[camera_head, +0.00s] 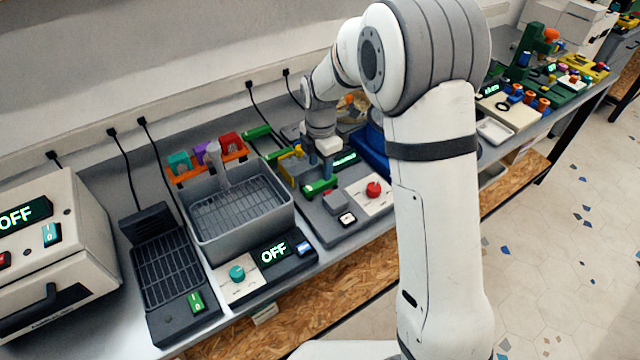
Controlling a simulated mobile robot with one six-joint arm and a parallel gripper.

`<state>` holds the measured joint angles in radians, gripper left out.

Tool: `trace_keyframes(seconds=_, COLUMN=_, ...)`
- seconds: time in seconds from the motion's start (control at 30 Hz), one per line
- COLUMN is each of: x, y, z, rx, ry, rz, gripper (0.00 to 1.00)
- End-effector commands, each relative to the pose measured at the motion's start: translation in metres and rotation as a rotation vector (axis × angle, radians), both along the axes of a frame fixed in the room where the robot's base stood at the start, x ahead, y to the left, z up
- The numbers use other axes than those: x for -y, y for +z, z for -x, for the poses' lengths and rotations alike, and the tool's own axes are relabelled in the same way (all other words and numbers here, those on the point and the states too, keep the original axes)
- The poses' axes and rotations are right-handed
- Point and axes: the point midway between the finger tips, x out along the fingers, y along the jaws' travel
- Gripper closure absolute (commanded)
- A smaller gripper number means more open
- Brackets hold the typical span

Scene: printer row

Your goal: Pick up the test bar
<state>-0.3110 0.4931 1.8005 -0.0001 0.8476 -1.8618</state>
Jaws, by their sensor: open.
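My gripper (319,170) is at the middle of the bench, pointing down, with its dark jaws apart. A short green bar (321,187) lies just below the jaws, on a grey device; it may be the test bar, but the view is too small to be sure. I cannot tell whether the jaws are around it or only above it. The device (334,226) has a red knob (373,188) on a pale panel and a lit green display (345,159). My own arm hides part of the bench to the right.
A grey basin with a grid (240,240) stands left of the device, its display reading OFF. Behind it is an orange rack (190,176) with coloured pieces. A yellow bracket (290,168) stands close left of my gripper. A blue bin (371,147) is close on the right.

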Motion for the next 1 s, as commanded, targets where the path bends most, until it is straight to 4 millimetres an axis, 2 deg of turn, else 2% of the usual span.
trace_keyframes(seconds=0.5, x=0.001, y=-0.063, z=-0.004, rx=-0.003, ry=-0.005, rz=0.001, gripper=0.53)
trace_keyframes(seconds=0.8, x=0.001, y=-0.068, z=-0.004, rx=0.000, ry=-0.006, rz=0.000, gripper=0.54)
trace_keyframes(seconds=1.0, x=0.001, y=-0.068, z=-0.004, rx=0.000, ry=-0.006, rz=0.000, gripper=0.70)
